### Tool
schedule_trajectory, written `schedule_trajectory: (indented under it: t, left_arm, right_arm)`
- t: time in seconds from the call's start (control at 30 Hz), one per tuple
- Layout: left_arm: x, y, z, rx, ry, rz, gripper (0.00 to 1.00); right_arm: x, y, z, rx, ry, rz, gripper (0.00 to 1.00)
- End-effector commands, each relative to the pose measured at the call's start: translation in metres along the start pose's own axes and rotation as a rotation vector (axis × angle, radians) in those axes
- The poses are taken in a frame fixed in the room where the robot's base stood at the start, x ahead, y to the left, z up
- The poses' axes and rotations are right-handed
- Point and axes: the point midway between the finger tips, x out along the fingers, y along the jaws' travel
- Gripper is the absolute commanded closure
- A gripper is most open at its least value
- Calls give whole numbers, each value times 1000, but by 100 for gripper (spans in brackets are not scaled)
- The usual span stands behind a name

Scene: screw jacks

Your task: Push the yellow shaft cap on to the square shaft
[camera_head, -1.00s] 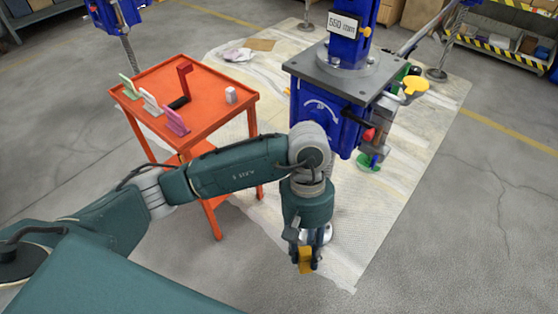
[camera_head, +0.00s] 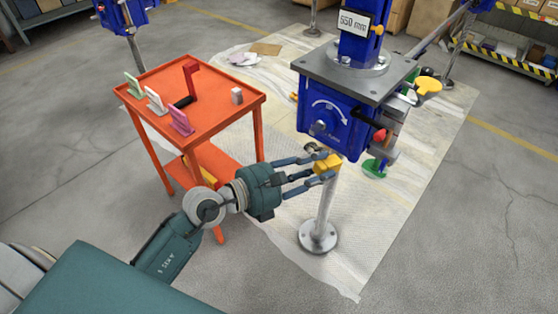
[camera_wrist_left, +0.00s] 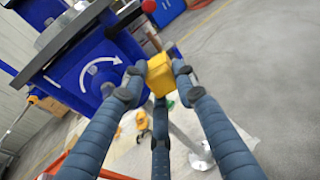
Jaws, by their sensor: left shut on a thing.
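The yellow shaft cap (camera_head: 327,164) is a small block held between the fingertips of my left gripper (camera_head: 322,168). It also shows between the fingers in the left wrist view (camera_wrist_left: 160,74). The blue screw jack housing (camera_head: 338,113) has a short shaft end (camera_head: 318,128) on its front face, below a white curved arrow. In the head view the cap is below and slightly right of this shaft end, apart from it. In the left wrist view the shaft end (camera_wrist_left: 107,89) is left of the cap, partly hidden by a finger. My right gripper is out of view.
The jack's grey top plate (camera_head: 355,65) overhangs the housing. A steel post on a round foot (camera_head: 318,237) stands below the cap. An orange cart (camera_head: 190,95) with several small items stands left.

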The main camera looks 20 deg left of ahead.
Motion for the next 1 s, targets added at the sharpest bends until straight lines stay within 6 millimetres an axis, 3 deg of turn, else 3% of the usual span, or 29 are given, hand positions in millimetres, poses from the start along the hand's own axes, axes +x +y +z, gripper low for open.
schedule_trajectory:
  t: [0.1, 0.2, 0.3, 0.87, 1.0]
  left_arm:
    - [-22, 44, -19, -26, -77, 181, 98]
    - [-36, 67, -26, -25, -116, 269, 98]
    - [-44, 77, -29, -24, -138, 308, 98]
    - [-51, 82, -29, -17, -141, 331, 98]
    - [-41, 87, -27, -18, -144, 332, 98]
  right_arm:
    - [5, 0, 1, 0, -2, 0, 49]
    - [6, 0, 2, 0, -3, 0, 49]
    - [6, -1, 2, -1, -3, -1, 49]
    - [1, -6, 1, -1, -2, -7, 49]
    - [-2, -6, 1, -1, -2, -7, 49]
